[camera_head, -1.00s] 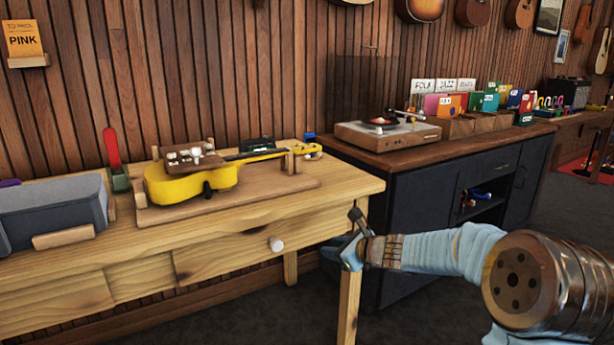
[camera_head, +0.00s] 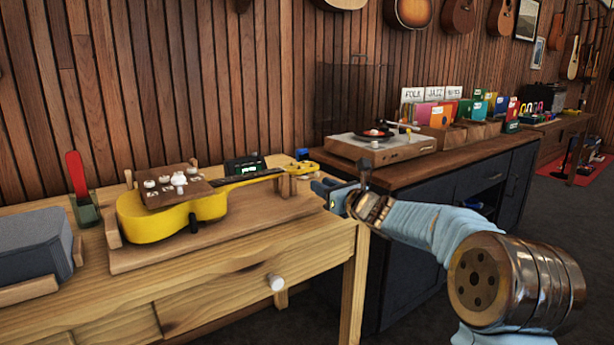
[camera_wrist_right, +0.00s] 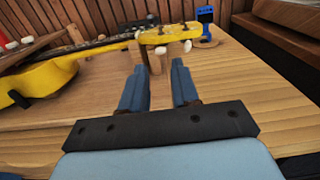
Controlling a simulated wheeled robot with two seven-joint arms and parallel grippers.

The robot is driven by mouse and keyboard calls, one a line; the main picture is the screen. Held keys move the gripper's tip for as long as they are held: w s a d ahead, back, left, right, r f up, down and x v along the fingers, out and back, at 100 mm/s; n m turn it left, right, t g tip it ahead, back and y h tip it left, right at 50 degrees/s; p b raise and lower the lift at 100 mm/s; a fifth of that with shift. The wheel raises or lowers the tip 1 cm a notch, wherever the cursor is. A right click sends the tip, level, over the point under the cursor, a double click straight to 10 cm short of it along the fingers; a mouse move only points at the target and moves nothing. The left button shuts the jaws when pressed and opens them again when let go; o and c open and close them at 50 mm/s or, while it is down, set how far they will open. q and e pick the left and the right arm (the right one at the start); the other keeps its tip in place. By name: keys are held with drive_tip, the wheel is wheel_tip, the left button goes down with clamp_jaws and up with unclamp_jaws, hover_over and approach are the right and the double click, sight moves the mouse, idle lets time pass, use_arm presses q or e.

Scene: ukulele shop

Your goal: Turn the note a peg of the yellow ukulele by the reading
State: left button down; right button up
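The yellow ukulele (camera_head: 175,214) lies in a wooden cradle on the workbench, its neck pointing right. Its headstock (camera_head: 299,168) rests near the bench's right end and also shows in the right wrist view (camera_wrist_right: 172,34), with small pegs along its edges. A small dark tuner (camera_head: 245,165) with a green display stands behind the neck; its reading is too small to make out. My right gripper (camera_head: 322,186) is just in front of and below the headstock. In the right wrist view its blue fingers (camera_wrist_right: 160,84) are apart with nothing between them. My left gripper is not seen.
A brown block (camera_head: 166,193) with white knobs sits over the ukulele body. A wooden post (camera_head: 284,185) supports the neck. A blue object (camera_wrist_right: 205,20) stands beyond the headstock. A grey case (camera_head: 30,255) is at left.

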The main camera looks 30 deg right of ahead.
sight(307, 178)
drive_tip(key=w, duration=0.2)
drive_tip(key=w+p, duration=0.1)
drive_tip(key=w, duration=0.4)
drive_tip(key=shift+w+a+p, duration=0.1)
drive_tip(key=shift+a+p, duration=0.15)
drive_tip(key=shift+p, duration=0.05)
drive_tip(key=shift+c, duration=0.2)
clamp_jaws()
